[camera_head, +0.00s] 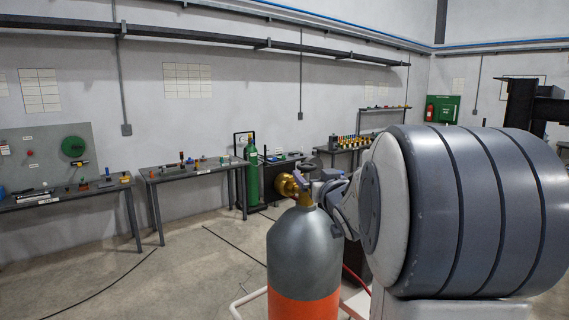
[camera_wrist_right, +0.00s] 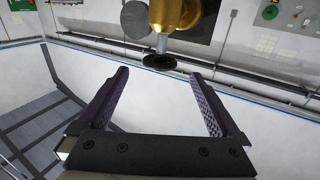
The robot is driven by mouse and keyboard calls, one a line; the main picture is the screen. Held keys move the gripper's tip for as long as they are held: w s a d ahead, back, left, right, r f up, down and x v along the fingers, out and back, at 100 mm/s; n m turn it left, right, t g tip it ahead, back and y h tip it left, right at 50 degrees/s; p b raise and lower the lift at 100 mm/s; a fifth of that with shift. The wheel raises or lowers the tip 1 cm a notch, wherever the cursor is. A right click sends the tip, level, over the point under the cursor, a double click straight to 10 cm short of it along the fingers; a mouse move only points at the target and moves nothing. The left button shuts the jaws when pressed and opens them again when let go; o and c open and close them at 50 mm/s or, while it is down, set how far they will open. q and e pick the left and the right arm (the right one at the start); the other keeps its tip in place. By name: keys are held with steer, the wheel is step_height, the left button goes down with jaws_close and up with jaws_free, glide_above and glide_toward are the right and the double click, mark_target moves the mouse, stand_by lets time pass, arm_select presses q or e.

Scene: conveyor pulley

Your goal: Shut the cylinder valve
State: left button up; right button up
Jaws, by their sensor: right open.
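The gas cylinder (camera_head: 305,252) stands upright in the head view, grey above and orange below. Its brass valve (camera_head: 290,186) sits on top, partly hidden by my right gripper (camera_head: 320,186). In the right wrist view the brass valve body (camera_wrist_right: 178,14) comes in from the top edge, with a small dark round part (camera_wrist_right: 160,62) at the end of its stem. That dark part shows between and just beyond the tips of my right gripper (camera_wrist_right: 160,76). The jaws are apart with nothing between them. Whether either finger touches the valve cannot be told. My left gripper is out of view.
A green cylinder (camera_head: 252,173) stands by the far wall between workbenches (camera_head: 190,172). A red hose (camera_head: 356,281) runs behind the near cylinder, and a white rail (camera_head: 249,298) is low beside it. Open floor (camera_head: 190,272) lies to the left. My right arm blocks the right side.

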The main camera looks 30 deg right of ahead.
mark_target(305, 163)
steer(key=p+x, duration=0.4)
steer(key=x, duration=0.5)
steer(key=shift+w+r, duration=0.1)
steer(key=shift+w+d, duration=0.15)
steer(key=shift+w, duration=0.35)
steer(key=c, duration=1.3)
steer(key=shift+c, duration=0.4)
